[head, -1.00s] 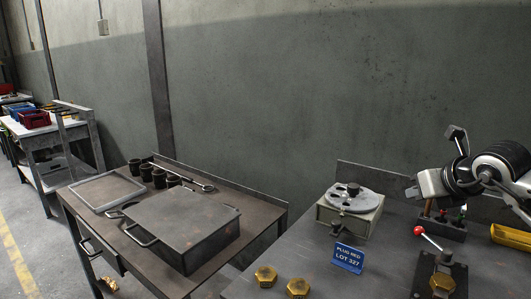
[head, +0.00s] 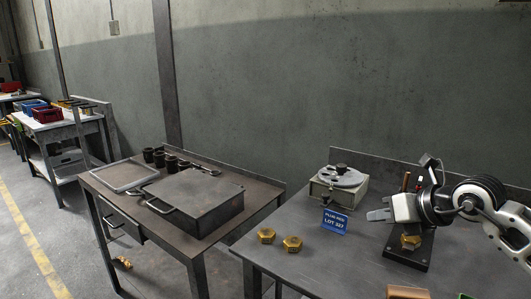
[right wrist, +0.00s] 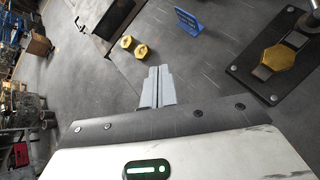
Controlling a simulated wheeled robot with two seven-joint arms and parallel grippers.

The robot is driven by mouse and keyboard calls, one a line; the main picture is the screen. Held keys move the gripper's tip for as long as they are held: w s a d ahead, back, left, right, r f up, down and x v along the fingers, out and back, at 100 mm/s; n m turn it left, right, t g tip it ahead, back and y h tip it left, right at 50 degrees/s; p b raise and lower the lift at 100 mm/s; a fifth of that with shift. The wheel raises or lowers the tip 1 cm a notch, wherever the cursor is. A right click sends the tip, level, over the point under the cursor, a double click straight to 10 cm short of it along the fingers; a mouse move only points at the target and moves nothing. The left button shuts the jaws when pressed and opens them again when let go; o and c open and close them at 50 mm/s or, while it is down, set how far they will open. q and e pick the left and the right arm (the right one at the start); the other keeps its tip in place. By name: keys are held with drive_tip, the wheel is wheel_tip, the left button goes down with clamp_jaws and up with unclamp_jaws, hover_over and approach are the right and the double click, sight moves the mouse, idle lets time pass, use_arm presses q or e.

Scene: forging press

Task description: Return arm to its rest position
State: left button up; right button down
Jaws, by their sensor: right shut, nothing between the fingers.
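My right arm comes in from the right in the head view. Its gripper (head: 380,214) points left above the right-hand workbench (head: 300,272), in front of the small black-based fixture (head: 408,254). In the right wrist view its two grey fingers (right wrist: 157,86) are together with nothing between them. A brass hexagonal piece (head: 411,241) sits on the fixture and also shows in the right wrist view (right wrist: 279,58), apart from the fingers. The fixture's lever is mostly hidden by my arm in the head view. My left gripper is not in view.
Two brass hex pieces (head: 267,235) (head: 292,244) lie near a blue lot sign (head: 335,222). Behind stands a pale box with a round disc (head: 340,180). A left bench holds a dark lidded case (head: 195,202). The bench between sign and fixture is clear.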

drive_tip(key=s+a+f+m+t+y+b, duration=0.1)
drive_tip(key=s+a+f+m+y, duration=0.2)
drive_tip(key=s+a+y, duration=0.35)
drive_tip(key=s+a+f+m+y+b, duration=0.15)
drive_tip(key=s+a+m+y, duration=0.25)
drive_tip(key=a, duration=0.5)
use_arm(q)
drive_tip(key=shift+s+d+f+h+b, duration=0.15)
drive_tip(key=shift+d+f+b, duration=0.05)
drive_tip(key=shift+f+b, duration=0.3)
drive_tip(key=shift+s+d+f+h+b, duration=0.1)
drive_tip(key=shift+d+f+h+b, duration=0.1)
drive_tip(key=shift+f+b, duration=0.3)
use_arm(e)
drive_tip(key=s+d+f+m+h, duration=0.3)
drive_tip(key=s+f+m+h, duration=0.3)
drive_tip(key=f+m, duration=0.7)
drive_tip(key=s+d+f+m+h, duration=0.2)
drive_tip(key=s+f+m+h, duration=0.5)
drive_tip(key=s+f+m, duration=0.3)
wheel_tip(320, 180, down, 3)
drive_tip(key=m, duration=0.6)
drive_tip(key=shift+s+d+m+t, duration=0.3)
drive_tip(key=shift+s+d+t, duration=0.1)
